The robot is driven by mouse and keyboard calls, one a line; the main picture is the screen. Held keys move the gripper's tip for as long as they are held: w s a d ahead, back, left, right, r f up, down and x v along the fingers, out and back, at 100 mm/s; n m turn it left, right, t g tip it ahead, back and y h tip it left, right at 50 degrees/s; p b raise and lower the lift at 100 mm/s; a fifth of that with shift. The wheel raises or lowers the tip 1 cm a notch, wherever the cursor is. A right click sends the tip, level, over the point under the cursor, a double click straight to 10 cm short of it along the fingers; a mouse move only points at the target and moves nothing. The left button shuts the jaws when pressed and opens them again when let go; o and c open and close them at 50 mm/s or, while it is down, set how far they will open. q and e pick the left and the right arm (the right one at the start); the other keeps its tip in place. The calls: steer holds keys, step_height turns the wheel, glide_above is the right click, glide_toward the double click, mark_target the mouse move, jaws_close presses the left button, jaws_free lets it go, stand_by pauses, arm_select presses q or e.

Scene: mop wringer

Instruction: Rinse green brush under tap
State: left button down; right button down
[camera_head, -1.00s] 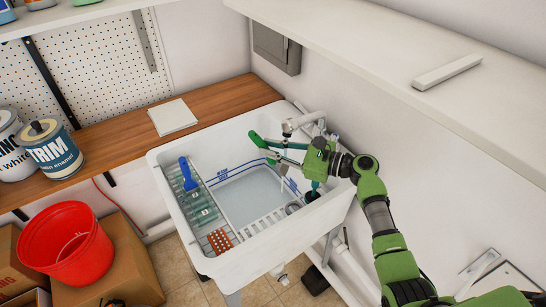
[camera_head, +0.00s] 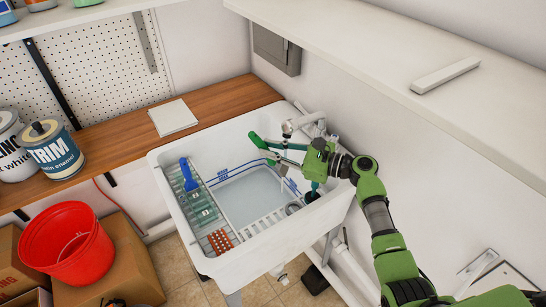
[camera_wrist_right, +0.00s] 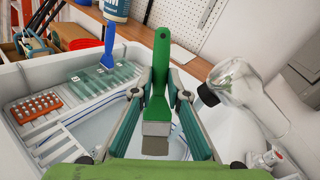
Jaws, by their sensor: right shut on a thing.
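The green brush (camera_wrist_right: 161,75) is between the fingers of my right gripper (camera_wrist_right: 160,95) in the right wrist view. Its handle points away from the wrist, and its metal band and bristles are nearer the palm. In the head view, the brush handle (camera_head: 258,141) sticks out left of my right gripper (camera_head: 279,152), over the back of the white sink (camera_head: 217,258). The tap (camera_head: 288,127) is just behind the gripper; in the wrist view the tap (camera_wrist_right: 240,82) is close on the right. I cannot tell whether water runs. My left gripper is not visible.
A rack on the sink's left side holds a blue brush (camera_head: 187,174) and an orange-red brush block (camera_head: 220,241). A shelf (camera_head: 400,60) overhangs at right. Paint cans (camera_head: 54,150) stand on the wooden counter (camera_head: 110,143). A red bucket (camera_head: 68,245) sits at lower left.

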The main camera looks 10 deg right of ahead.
steer(key=shift+d, duration=0.15)
steer(key=shift+d, duration=0.45)
steer(key=shift+a, duration=0.1)
steer(key=shift+a, duration=0.55)
steer(key=shift+d, duration=0.2)
steer(key=shift+d, duration=0.45)
steer(key=shift+a, duration=0.1)
steer(key=shift+a+p, duration=0.5)
steer(key=shift+a, duration=0.05)
